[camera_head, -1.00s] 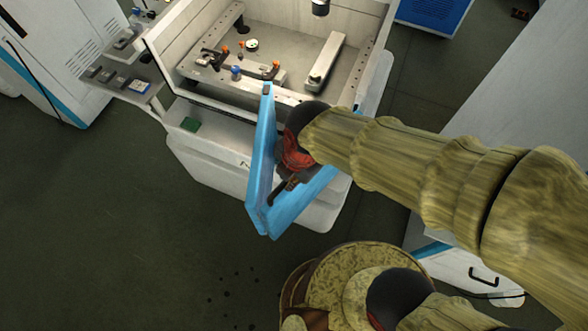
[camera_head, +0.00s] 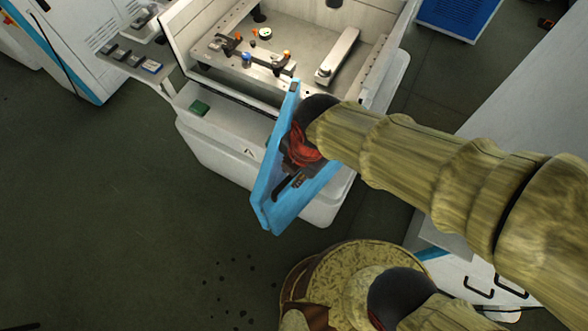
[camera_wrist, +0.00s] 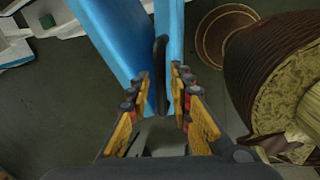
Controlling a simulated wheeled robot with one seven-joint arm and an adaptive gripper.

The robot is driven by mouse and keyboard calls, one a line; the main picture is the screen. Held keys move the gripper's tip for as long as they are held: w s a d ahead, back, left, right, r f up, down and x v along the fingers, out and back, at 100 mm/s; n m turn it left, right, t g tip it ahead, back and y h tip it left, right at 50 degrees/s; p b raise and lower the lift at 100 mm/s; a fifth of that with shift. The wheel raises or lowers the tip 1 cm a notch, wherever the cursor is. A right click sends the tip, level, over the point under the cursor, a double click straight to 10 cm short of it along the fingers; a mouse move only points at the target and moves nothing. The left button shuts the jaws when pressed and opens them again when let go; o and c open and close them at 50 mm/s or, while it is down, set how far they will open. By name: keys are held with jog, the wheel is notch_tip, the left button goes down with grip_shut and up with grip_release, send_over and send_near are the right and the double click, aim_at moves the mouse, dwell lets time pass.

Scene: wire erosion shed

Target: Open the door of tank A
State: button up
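The blue door (camera_head: 278,190) of the white tank (camera_head: 225,145) stands swung out from its front, apart from the tank's opening. In the wrist view it shows as blue panels (camera_wrist: 115,35). A dark bar handle (camera_wrist: 160,75) stands on the door. My gripper (camera_wrist: 161,85) has its yellow-backed fingers on either side of this handle, with narrow gaps showing, so it looks open around the bar. In the head view my gripper (camera_head: 298,165) is against the door's face, and my wrist hides part of the door. No label of the tank can be read.
Inside the tank lie a fixture with orange and blue knobs (camera_head: 247,58) and a pale bar (camera_head: 338,56). A control panel (camera_head: 130,60) stands at left and a blue unit (camera_head: 452,18) behind. Floor at left is clear.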

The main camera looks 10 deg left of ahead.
jog(key=shift+o, duration=0.8)
notch_tip(320, 180, up, 12)
jog(key=s+d, duration=0.1)
jog(key=d, duration=0.1)
jog(key=shift+s+f, duration=0.2)
jog(key=d+f+m+t+b, duration=0.1)
jog(key=d+f+m+b, duration=0.3)
jog(key=d+m, duration=0.3)
jog(key=w+d+f+m+t+h+b, duration=0.1)
jog(key=d+f+m+b, duration=0.4)
jog(key=m, duration=0.7)
jog(key=d+f+m+t+b, duration=0.2)
jog(key=d+f+m+b, duration=0.2)
jog(key=d+m+b, duration=0.4)
jog(key=shift+w+d+f+m+h, duration=0.3)
jog(key=shift+w+m+h, duration=0.1)
jog(key=shift+m, duration=0.5)
